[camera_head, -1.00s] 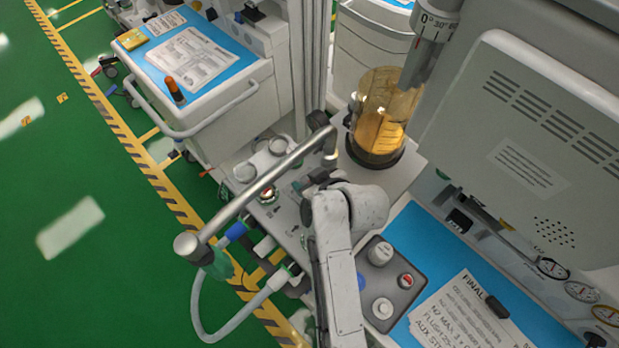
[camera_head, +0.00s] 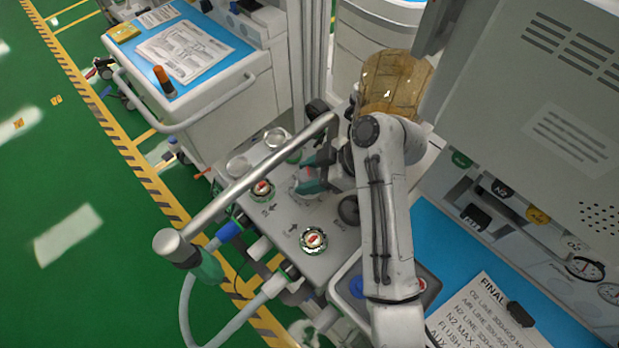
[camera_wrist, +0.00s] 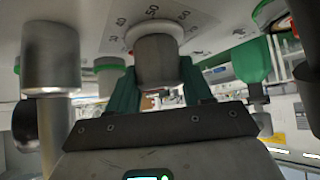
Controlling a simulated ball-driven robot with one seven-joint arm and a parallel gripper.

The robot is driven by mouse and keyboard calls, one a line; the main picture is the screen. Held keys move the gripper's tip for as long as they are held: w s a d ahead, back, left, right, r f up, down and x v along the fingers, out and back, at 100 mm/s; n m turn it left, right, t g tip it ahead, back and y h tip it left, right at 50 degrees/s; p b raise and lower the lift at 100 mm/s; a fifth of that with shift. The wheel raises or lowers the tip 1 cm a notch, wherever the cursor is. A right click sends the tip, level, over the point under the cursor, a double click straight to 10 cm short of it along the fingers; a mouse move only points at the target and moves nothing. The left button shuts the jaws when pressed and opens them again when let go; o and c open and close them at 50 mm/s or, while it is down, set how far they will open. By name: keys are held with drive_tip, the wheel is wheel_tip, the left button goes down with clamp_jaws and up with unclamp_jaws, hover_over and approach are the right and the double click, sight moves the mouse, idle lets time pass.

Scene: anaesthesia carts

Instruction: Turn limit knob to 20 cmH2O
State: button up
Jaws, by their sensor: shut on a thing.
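The limit knob (camera_wrist: 158,62) is a short grey cylinder in the wrist view. I cannot tell which value the knob points to. In the head view my gripper (camera_head: 318,174) reaches down to the grey machine panel from the right, and its hand and arm hide most of the knob.
A thick metal bar (camera_head: 245,188) crosses above the panel, close left of my gripper. A round gauge (camera_head: 313,240) lies nearer on the panel. The amber bellows (camera_head: 393,80) stand behind my arm. A metal cylinder (camera_wrist: 50,60) hangs left of the knob in the wrist view.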

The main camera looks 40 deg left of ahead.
drive_tip(key=shift+f+n+g+b, duration=0.1)
drive_tip(key=shift+n+g+b, duration=0.25)
drive_tip(key=shift+n, duration=0.15)
drive_tip(key=o, duration=1)
drive_tip(key=shift+r+p, duration=0.2)
drive_tip(key=shift+p, duration=0.15)
